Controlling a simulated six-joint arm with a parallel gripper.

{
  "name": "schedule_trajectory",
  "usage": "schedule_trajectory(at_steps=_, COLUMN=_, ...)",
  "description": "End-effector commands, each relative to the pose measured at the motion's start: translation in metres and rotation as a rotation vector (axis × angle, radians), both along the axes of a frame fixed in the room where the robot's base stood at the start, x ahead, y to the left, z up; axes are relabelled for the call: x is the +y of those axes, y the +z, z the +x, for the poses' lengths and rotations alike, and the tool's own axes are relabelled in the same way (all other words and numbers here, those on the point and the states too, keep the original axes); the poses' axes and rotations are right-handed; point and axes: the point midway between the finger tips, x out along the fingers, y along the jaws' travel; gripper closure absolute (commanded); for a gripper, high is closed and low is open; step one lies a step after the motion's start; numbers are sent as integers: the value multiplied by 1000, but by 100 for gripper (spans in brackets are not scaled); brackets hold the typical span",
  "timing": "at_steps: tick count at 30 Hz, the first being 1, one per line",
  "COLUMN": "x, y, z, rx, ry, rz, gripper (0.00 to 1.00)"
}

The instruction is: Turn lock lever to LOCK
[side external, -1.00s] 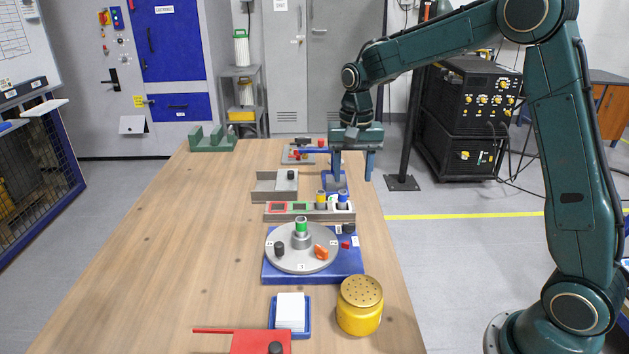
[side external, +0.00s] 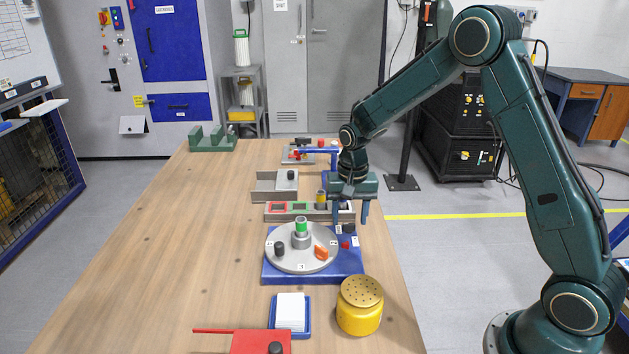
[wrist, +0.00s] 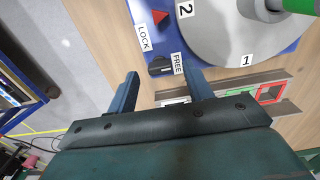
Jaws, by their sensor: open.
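The rotary jig has a blue base (side external: 345,265) and a round grey disc (side external: 290,262) with numbered labels. The small black lock lever (wrist: 160,66) sits at the base's corner, right beside the FREE label (wrist: 178,63). The LOCK label (wrist: 143,38) is a little farther along, near a red triangle (wrist: 160,17). The lever also shows in the side view (side external: 349,228). My gripper (wrist: 162,74) is open and empty. Its fingers are on either side of the lever in the wrist view, apparently above it. Their exact height over it is unclear.
A green-topped post (side external: 301,227) rises from the disc's centre, with an orange piece (side external: 321,252) and a black knob (side external: 279,248) on the disc. Behind the jig is a grey rack (side external: 285,209); in front are a yellow pot (side external: 360,308) and a blue card tray (side external: 272,315). The table's left is clear.

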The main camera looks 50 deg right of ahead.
Motion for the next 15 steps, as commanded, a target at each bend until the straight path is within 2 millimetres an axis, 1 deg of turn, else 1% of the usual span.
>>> schedule_trajectory(at_steps=3, x=0, y=-10, z=0, rx=1, ry=0, rz=0, gripper=49)
schedule_trajectory(at_steps=6, x=0, y=-14, z=0, rx=0, ry=0, rz=0, gripper=49)
schedule_trajectory(at_steps=15, x=0, y=-16, z=0, rx=0, ry=0, rz=0, gripper=49)
